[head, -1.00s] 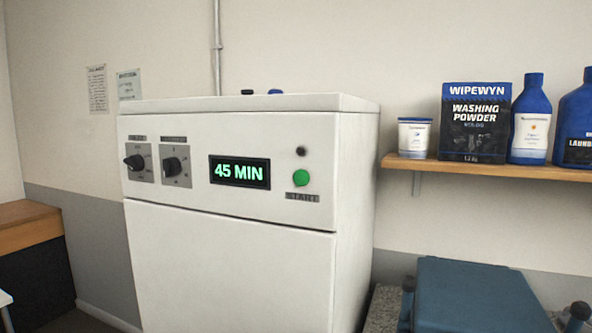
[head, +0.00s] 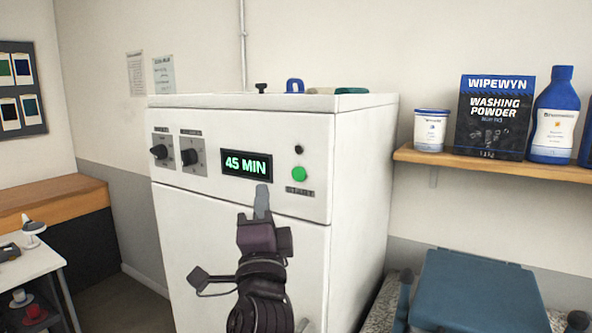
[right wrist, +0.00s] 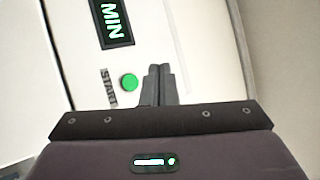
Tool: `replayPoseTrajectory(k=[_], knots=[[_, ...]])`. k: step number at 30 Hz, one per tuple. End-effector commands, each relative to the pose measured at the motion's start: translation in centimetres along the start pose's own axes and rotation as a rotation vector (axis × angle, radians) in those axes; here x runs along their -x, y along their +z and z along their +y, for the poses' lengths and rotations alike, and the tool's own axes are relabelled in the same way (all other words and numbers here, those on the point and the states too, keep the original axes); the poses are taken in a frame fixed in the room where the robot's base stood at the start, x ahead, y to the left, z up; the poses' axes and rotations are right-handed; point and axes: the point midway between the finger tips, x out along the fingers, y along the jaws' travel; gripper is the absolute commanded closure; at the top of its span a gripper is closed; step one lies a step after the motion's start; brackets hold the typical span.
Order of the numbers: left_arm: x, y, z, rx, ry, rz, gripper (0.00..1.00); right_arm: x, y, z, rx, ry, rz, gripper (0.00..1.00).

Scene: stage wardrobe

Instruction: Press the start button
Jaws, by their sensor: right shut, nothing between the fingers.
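The green start button (head: 299,174) is on the upper right of the white machine's front panel, with a START label below it. It also shows in the right wrist view (right wrist: 129,82), just left of my fingertips. The display (head: 247,163) reads 45 MIN in green. My right gripper (head: 262,190) is in front of the panel, below the display and to the lower left of the button. Its fingers are shut together and empty, and do not cover the button. I cannot tell how far the fingertips are from the panel. My left gripper is not in view.
Two dark knobs (head: 190,157) are left of the display, and a small black round part (head: 299,150) is above the button. A shelf (head: 480,164) with washing products is at the right, above a blue lidded thing (head: 475,290). A white table (head: 40,270) stands at the left.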

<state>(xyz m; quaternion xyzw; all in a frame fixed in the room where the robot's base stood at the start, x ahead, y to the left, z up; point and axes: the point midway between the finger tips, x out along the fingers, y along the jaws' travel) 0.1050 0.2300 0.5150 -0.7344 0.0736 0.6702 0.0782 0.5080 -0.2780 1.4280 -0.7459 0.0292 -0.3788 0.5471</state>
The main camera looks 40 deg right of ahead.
Motion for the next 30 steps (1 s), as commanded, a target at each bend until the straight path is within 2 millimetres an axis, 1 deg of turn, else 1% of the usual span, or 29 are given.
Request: replayPoseTrajectory(k=[3,12,16,20,29,30], knots=[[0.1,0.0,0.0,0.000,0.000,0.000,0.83,0.0,-0.4,-0.5,-0.015,-0.005,0.008,1.00],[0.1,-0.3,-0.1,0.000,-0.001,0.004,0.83,-0.1,-0.4,-0.4,-0.015,-0.005,0.008,1.00],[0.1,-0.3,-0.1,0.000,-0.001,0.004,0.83,-0.4,-0.6,-0.2,-0.013,-0.005,0.007,1.00],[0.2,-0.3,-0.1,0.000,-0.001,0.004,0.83,-1.3,-1.3,0.4,-0.010,-0.006,0.008,1.00],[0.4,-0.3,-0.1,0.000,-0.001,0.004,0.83,-4.3,-3.5,2.6,-0.008,-0.006,0.008,1.00],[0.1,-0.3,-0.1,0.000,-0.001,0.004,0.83,-4.5,-3.7,3.0,-0.011,-0.006,0.009,1.00]])
